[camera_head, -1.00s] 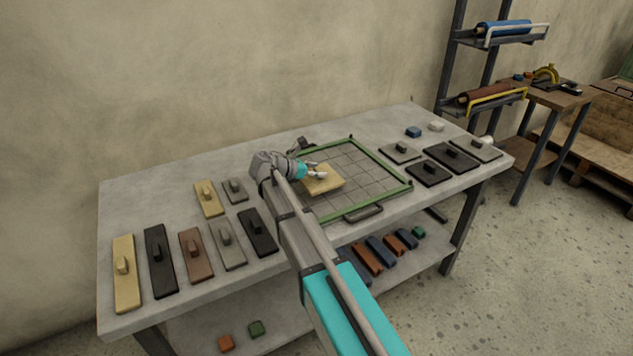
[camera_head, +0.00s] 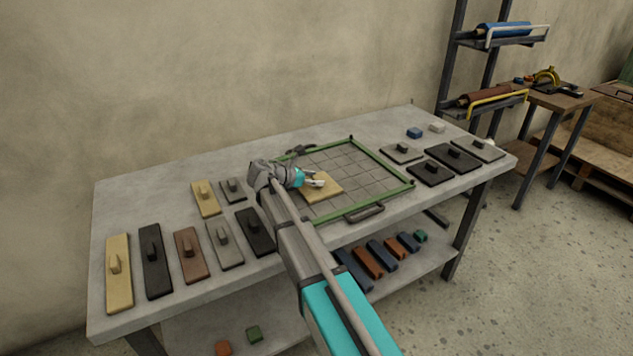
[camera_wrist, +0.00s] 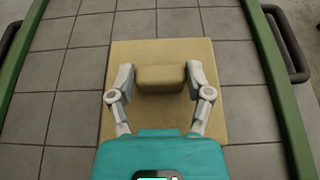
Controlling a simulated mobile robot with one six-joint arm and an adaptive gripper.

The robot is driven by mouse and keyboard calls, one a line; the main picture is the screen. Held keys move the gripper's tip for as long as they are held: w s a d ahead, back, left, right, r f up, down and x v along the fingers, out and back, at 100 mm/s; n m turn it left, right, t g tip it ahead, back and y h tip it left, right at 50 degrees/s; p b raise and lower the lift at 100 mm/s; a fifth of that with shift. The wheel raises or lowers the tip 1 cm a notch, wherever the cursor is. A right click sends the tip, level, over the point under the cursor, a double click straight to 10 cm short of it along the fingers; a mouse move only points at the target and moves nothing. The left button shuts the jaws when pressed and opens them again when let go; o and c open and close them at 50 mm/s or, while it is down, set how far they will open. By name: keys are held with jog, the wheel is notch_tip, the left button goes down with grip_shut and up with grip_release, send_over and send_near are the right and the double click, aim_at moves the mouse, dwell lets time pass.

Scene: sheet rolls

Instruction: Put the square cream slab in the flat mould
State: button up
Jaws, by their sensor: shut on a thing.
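The square cream slab (camera_head: 325,190) is at the left part of the flat mould, a green-framed tray with a grey gridded floor (camera_head: 362,167). In the wrist view the slab (camera_wrist: 160,52) has a block-shaped handle (camera_wrist: 161,78) on its top. My gripper (camera_head: 318,182) is shut on that handle, one finger at each end; it also shows in the wrist view (camera_wrist: 161,80). The slab looks flat and level, inside the green frame (camera_wrist: 275,85). I cannot tell whether it touches the mould floor. My gripper hides the slab's near edge in the wrist view.
Several handled slabs, such as a long cream one (camera_head: 118,272) and a black one (camera_head: 156,260), lie on the left of the grey table (camera_head: 150,200). Dark and grey slabs (camera_head: 452,158) lie at the right. The mould has a dark front handle (camera_head: 364,213). Most of its grid is bare.

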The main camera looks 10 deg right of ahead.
jog(key=shift+f, duration=0.1)
jog(key=o, duration=1.3)
jog(key=shift+o, duration=0.2)
jog(key=shift+r, duration=0.25)
jog(key=p+v, duration=0.4)
jog(key=v, duration=0.6)
jog(key=shift+a+r, duration=0.15)
jog(key=shift+p+v, duration=0.35)
jog(key=shift+v, duration=0.45)
jog(key=shift+s, duration=0.1)
